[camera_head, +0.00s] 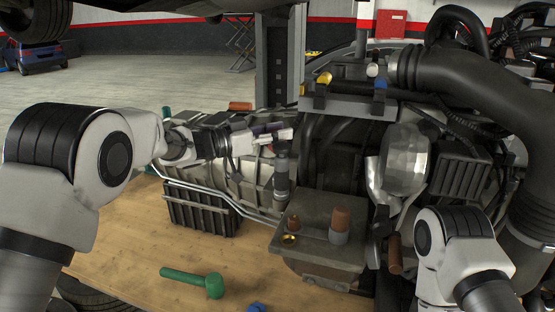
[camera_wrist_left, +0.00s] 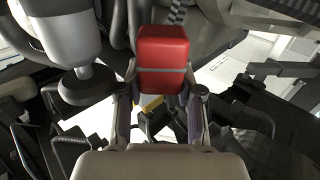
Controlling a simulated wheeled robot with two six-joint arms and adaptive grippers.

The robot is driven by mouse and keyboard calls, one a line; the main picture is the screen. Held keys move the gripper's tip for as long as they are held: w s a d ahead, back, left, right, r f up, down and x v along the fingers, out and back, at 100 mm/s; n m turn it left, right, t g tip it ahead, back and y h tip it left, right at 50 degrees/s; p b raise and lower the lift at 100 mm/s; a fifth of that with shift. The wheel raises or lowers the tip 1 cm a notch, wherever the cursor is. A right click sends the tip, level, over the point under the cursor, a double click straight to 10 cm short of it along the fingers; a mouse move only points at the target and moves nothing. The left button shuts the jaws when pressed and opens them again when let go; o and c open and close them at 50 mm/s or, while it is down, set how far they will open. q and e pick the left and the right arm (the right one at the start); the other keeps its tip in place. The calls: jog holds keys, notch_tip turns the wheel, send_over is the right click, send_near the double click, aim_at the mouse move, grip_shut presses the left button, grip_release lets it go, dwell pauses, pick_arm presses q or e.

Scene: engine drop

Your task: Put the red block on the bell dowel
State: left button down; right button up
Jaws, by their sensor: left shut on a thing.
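My left gripper (camera_head: 272,133) reaches in from the left over the engine and is shut on the red block. In the left wrist view the red block (camera_wrist_left: 163,48) sits between the two fingers, held up off the surfaces below. In the head view the block is mostly hidden by the fingers. A dark upright post with ringed sections (camera_head: 282,178) stands just below and right of my left gripper; I cannot tell whether it is the bell dowel. My right gripper is out of view; only my right arm shows.
A grey block (camera_head: 312,262) carries a brown-topped peg (camera_head: 340,226). A green-handled tool (camera_head: 192,280) lies on the wooden bench (camera_head: 120,258). A black crate (camera_head: 198,212) stands under the engine's left side. A thick black hose (camera_head: 470,85) fills the upper right. The bench's front left is mostly clear.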

aim_at(271, 147)
pick_arm(q)
jog(key=f, duration=0.2)
jog(key=shift+s+f, duration=0.3)
jog(key=shift+s, duration=0.1)
jog(key=shift+w+f, duration=0.15)
jog(key=shift+f, duration=0.2)
jog(key=f+b, duration=0.2)
jog(key=f, duration=0.1)
jog(key=f+b, duration=0.1)
jog(key=shift+w+f, duration=0.3)
jog(key=shift+w, duration=0.05)
jog(key=shift+s+r, duration=0.2)
jog(key=shift+r, duration=0.1)
jog(key=shift+f, duration=0.15)
jog(key=c, duration=1)
grip_release()
jog(key=shift+c, duration=0.2)
jog(key=shift+w, duration=0.15)
